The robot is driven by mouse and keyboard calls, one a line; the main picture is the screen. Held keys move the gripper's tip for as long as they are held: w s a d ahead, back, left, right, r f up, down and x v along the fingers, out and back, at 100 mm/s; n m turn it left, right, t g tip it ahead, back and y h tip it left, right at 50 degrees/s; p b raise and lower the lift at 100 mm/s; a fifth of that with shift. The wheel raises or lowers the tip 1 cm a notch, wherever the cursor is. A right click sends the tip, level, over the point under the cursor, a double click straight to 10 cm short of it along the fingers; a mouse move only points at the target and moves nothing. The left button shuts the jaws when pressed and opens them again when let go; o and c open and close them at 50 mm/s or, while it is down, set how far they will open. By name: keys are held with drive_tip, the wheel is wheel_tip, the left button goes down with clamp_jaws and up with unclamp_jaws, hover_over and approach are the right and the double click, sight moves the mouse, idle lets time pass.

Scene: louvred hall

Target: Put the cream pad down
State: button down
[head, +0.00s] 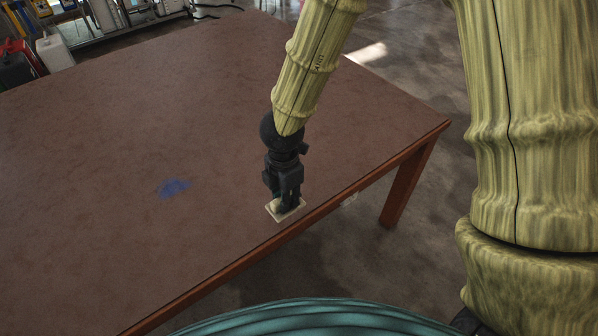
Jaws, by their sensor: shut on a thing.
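The cream pad (273,211) is a small, flat, pale piece near the front edge of the brown table (90,190). My gripper (285,205) points down over the pad, with its dark fingers shut on it. The fingers hide the middle of the pad, and only its rim and corners show. The pad looks flat and at or very close to the table top; I cannot tell whether it touches.
A blue smudge (173,188) marks the table top left of my gripper. The rest of the table top is clear. The table's front edge runs close beside the pad. Containers (54,52) stand beyond the table at the upper left.

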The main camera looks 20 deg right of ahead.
drive_tip(key=w+d+p, duration=0.1)
drive_tip(key=w+d, duration=0.1)
drive_tip(key=w, duration=0.2)
drive_tip(key=w+d+f+p, duration=0.1)
drive_tip(key=w+d+p, duration=0.1)
drive_tip(key=w, duration=0.3)
drive_tip(key=w+d+p, duration=0.1)
drive_tip(key=w+d, duration=0.2)
drive_tip(key=w, duration=0.1)
drive_tip(key=shift+w+d+f, duration=0.2)
drive_tip(key=shift+d, duration=0.15)
drive_tip(key=shift+f+p, duration=0.75)
drive_tip(key=shift+f, duration=1)
drive_tip(key=shift+f, duration=0.2)
drive_tip(key=c, duration=1.3)
unclamp_jaws()
drive_tip(key=shift+r, duration=0.15)
wheel_tip(320, 180, up, 12)
drive_tip(key=shift+r+b, duration=0.1)
drive_tip(key=shift+b, duration=0.75)
